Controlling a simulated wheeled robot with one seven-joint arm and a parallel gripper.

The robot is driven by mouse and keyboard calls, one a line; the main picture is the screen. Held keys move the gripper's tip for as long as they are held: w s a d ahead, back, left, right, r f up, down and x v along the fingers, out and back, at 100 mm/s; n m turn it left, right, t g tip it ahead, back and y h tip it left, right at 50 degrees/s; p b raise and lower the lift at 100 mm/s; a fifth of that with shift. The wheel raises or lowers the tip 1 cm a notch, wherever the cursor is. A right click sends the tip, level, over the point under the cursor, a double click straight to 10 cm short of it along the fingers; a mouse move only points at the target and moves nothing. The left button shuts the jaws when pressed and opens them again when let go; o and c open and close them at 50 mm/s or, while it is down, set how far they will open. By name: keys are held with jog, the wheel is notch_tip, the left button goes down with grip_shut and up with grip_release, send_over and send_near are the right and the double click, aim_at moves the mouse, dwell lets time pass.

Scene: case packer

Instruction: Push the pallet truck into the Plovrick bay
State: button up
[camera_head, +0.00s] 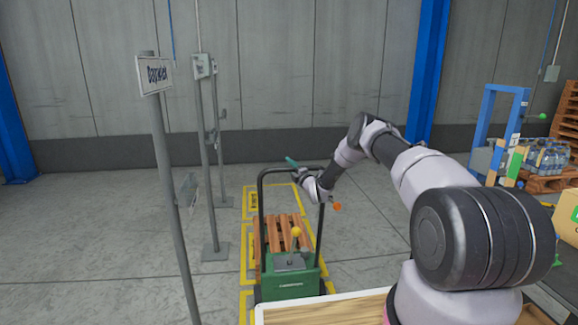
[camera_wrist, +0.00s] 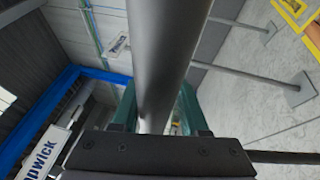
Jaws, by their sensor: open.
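The pallet truck (camera_head: 290,285) is green, with a tall black hoop handle (camera_head: 261,215), and stands among yellow floor markings. A wooden pallet (camera_head: 272,237) lies at its far side. My gripper (camera_head: 293,163) is at the top of the handle. In the wrist view, the dark handle bar (camera_wrist: 163,45) runs between the two green fingers of my gripper (camera_wrist: 157,112), which are apart. Yellow-outlined bays (camera_head: 248,190) lie on the floor around and beyond the truck. I cannot tell which bay is Plovrick; the far sign (camera_head: 203,66) is too small to read.
A near post sign (camera_head: 155,74) seems to read "Dapwick". Several grey posts (camera_head: 212,170) stand along the left of the bays. A blue frame (camera_head: 489,120) and bottles on a pallet (camera_head: 548,184) are at the right. Open floor (camera_head: 100,230) lies at the left.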

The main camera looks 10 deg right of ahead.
jog(key=shift+o, duration=0.9)
jog(key=shift+d+f, duration=0.15)
jog(key=shift+f, duration=0.05)
jog(key=shift+r, duration=0.2)
jog(key=v, duration=1)
jog(key=shift+s, duration=0.4)
jog(key=shift+d+f, duration=0.15)
jog(key=shift+f, duration=0.05)
